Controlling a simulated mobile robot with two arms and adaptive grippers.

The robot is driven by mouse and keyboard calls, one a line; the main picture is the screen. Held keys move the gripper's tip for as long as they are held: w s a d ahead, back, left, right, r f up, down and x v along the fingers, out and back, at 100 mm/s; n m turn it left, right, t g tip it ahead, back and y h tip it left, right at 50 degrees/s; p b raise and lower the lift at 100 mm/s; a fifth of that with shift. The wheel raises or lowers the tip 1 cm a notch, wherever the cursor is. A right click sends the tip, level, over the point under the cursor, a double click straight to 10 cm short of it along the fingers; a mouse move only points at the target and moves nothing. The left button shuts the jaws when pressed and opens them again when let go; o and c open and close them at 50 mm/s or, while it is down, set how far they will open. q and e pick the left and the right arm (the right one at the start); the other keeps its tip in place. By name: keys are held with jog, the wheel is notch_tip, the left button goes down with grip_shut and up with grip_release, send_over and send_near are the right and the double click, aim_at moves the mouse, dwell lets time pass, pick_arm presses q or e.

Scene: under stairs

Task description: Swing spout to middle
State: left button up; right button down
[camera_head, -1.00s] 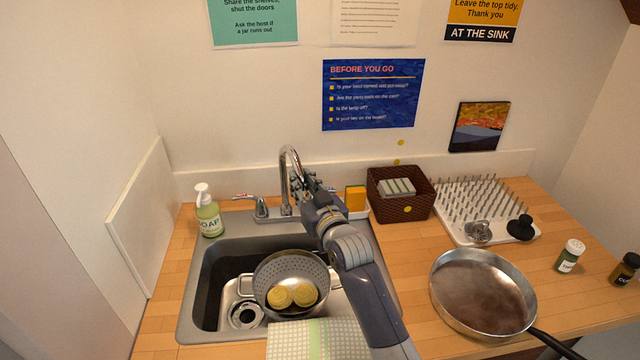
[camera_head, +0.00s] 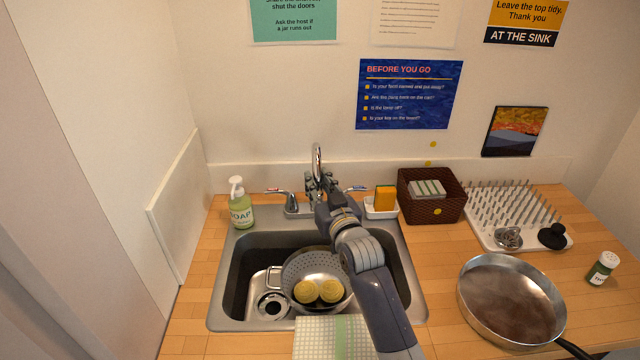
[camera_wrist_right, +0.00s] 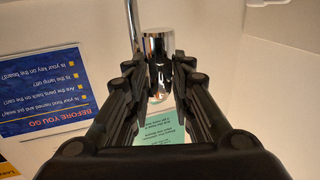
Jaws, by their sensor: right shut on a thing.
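The chrome spout (camera_head: 317,158) rises behind the sink and arches forward; from the head it looks narrow, nearly end-on. My right gripper (camera_head: 321,184) is at the front of the spout, its arm reaching up from the lower right. In the right wrist view, the gripper (camera_wrist_right: 158,78) is shut on the spout's chrome end (camera_wrist_right: 158,55), which sits between the two fingers. The sink (camera_head: 243,262) lies below, with a steel colander (camera_head: 305,270) holding two yellow rounds. My arm hides part of the faucet base and the sink's right side. My left gripper is not in view.
Tap handles (camera_head: 290,200) flank the spout. A soap bottle (camera_head: 241,206) stands left, and a sponge (camera_head: 385,198) in a holder and a brown basket (camera_head: 460,205) stand right. A pan (camera_head: 512,300) is on the right counter. A checked towel (camera_head: 310,340) hangs at the front.

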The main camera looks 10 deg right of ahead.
jog(key=c, duration=1.6)
grip_release()
jog(key=shift+a, duration=0.25)
jog(key=shift+o, duration=0.8)
jog(key=shift+s+a, duration=0.1)
jog(key=shift+a, duration=0.05)
jog(key=shift+d, duration=0.2)
jog(key=shift+s+d+f, duration=0.1)
jog(key=shift+s, duration=0.15)
jog(key=v, duration=1.1)
jog(key=shift+s+a, duration=0.2)
jog(key=shift+s, duration=0.05)
